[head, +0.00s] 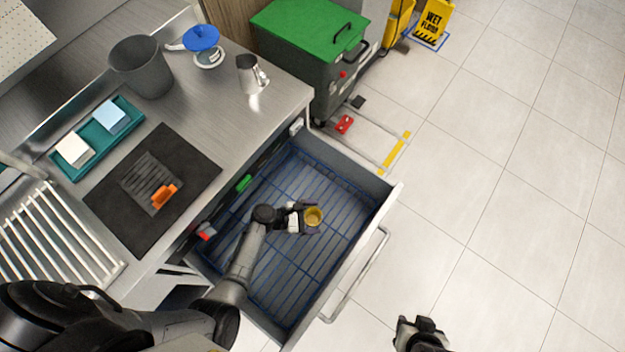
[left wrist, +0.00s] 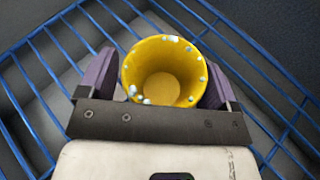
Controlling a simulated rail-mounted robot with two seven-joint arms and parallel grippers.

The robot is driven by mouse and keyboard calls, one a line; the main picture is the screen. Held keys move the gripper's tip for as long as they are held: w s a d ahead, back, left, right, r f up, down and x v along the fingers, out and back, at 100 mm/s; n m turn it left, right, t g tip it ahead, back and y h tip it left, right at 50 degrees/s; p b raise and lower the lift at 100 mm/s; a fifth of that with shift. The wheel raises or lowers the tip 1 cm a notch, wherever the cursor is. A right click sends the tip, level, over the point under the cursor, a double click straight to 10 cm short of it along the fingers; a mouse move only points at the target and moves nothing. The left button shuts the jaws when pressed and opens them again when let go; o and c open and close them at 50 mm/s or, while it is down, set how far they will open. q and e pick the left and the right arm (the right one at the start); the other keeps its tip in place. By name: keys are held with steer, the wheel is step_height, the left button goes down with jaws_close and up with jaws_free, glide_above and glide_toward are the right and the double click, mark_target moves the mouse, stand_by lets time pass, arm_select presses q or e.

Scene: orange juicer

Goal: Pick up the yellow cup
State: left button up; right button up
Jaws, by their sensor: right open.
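The yellow cup (head: 314,216) is in the open drawer, over its blue wire rack. In the left wrist view, the cup (left wrist: 165,72) opens toward the camera, is empty, and has pale spots around its rim. My left gripper (head: 311,217) is shut on the cup, with a purple pad against each side; it also shows in the left wrist view (left wrist: 163,80). I cannot tell whether the cup's base touches the rack. My right gripper (head: 422,324) is open and empty over the floor at the bottom edge, partly cut off.
The drawer's walls and front handle (head: 358,276) surround the left gripper. A steel counter holds a grey bin (head: 141,68), a metal pitcher (head: 250,75), a teal tray (head: 84,165) and a black mat (head: 118,208). A green-lidded bin (head: 310,28) stands behind the drawer.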

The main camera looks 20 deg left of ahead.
arm_select(q)
steer(key=c, duration=0.8)
steer(key=shift+o, duration=0.2)
steer(key=shift+r, duration=0.1)
